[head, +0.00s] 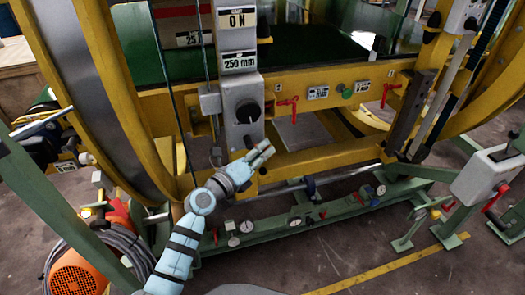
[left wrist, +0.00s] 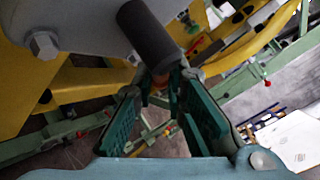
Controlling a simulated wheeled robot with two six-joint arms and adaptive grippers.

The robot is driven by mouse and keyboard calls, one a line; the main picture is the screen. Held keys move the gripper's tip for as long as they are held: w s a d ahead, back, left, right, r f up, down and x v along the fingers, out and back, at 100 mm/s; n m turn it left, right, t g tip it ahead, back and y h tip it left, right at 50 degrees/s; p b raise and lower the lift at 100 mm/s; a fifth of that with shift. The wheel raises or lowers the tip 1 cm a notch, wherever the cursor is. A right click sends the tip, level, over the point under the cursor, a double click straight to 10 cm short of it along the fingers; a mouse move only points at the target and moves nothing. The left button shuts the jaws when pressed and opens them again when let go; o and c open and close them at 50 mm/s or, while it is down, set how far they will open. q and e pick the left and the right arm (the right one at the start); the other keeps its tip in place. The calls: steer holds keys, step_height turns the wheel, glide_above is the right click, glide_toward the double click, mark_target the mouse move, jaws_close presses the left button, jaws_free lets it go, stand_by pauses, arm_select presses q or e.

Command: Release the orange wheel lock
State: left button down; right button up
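My left gripper (head: 265,151) is raised in front of the yellow machine frame, just below the grey control box with the black knob (head: 248,112). In the left wrist view the two green-padded fingers of this gripper (left wrist: 160,88) stand apart, with a gap between them. A dark cylinder (left wrist: 148,35) sticks out from a grey plate just beyond the fingertips. My right gripper is not in view.
Red valve handles (head: 289,102) sit on the yellow beam. A green rail with gauges (head: 233,241) runs low in front. An orange motor (head: 77,278) with coiled cable is at lower left. A large yellow ring (head: 95,95) stands at left. The floor at lower right is mostly clear.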

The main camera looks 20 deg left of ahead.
arm_select(q)
steer(key=shift+w+d+r+n+t+h+b, duration=0.15)
steer(key=shift+n+t+b, duration=0.15)
steer(key=shift+b, duration=0.3)
steer(key=shift+s+r+n+t+h+b, duration=0.15)
steer(key=shift+n+t+b, duration=0.15)
steer(key=shift+b, duration=0.3)
steer(key=c, duration=1.6)
jaws_free()
steer(key=shift+w, duration=0.1)
steer(key=shift+c, duration=0.2)
steer(key=v, duration=1.2)
steer(key=shift+f, duration=0.1)
